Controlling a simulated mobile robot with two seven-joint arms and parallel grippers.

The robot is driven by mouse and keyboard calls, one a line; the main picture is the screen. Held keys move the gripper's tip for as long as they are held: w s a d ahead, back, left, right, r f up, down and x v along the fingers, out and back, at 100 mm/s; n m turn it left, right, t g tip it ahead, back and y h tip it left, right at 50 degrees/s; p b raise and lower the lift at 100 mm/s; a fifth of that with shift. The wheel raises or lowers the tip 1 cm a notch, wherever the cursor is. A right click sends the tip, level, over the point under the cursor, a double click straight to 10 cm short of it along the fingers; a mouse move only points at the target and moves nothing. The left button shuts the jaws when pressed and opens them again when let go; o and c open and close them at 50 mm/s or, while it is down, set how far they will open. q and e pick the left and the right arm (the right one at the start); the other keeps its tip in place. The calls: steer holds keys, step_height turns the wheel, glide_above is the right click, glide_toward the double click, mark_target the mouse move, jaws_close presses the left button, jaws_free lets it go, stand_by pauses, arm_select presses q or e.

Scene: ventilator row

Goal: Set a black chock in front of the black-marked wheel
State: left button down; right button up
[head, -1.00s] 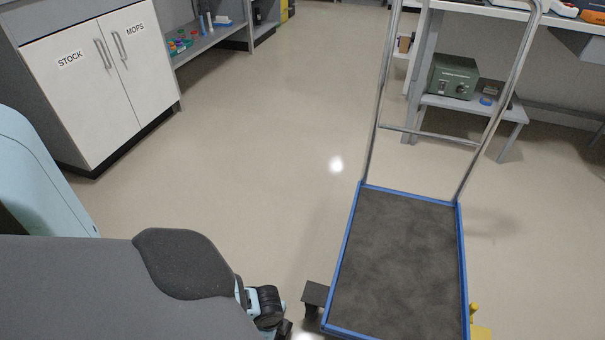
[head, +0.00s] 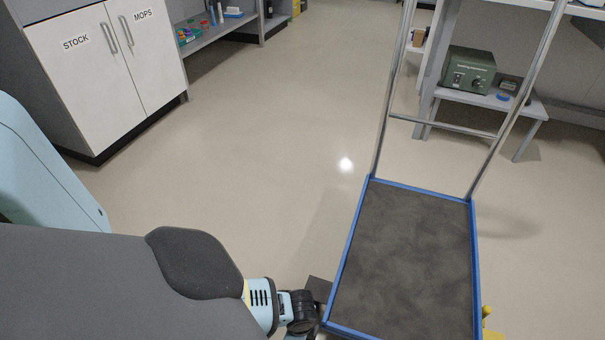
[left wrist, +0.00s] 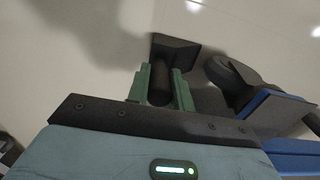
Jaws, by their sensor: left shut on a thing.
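The cart (head: 325,325) has a blue rim and a dark mat on its deck. In the left wrist view, a dark wheel (left wrist: 232,78) shows beside the cart's blue edge (left wrist: 280,110). My left gripper (left wrist: 161,82) has its green fingers shut on the handle of a black chock (left wrist: 174,50). The chock is left of the wheel, with a gap between them in the picture. My right gripper is not in view.
A yellow piece (head: 488,322) sticks out on the cart's right side. The cart's metal handle (head: 385,100) rises at its far end. A cabinet (head: 100,65) marked STOCK and MOPS stands at left, and a bench with a green device (head: 468,72) at back right. The floor between is clear.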

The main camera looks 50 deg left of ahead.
arm_select(q)
steer(key=shift+w+f, duration=0.1)
steer(key=shift+f, duration=0.05)
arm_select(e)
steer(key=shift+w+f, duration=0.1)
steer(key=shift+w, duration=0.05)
arm_select(q)
steer(key=shift+f, duration=0.15)
steer(key=c, duration=1.6)
jaws_free()
steer(key=o, duration=0.4)
steer(key=shift+c, duration=0.2)
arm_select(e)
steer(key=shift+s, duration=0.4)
arm_select(q)
step_height(320, 180, up, 11)
steer(key=p, duration=0.6)
steer(key=shift+f, duration=0.1)
steer(key=shift+r+p, duration=0.35)
steer(key=shift+r, duration=0.45)
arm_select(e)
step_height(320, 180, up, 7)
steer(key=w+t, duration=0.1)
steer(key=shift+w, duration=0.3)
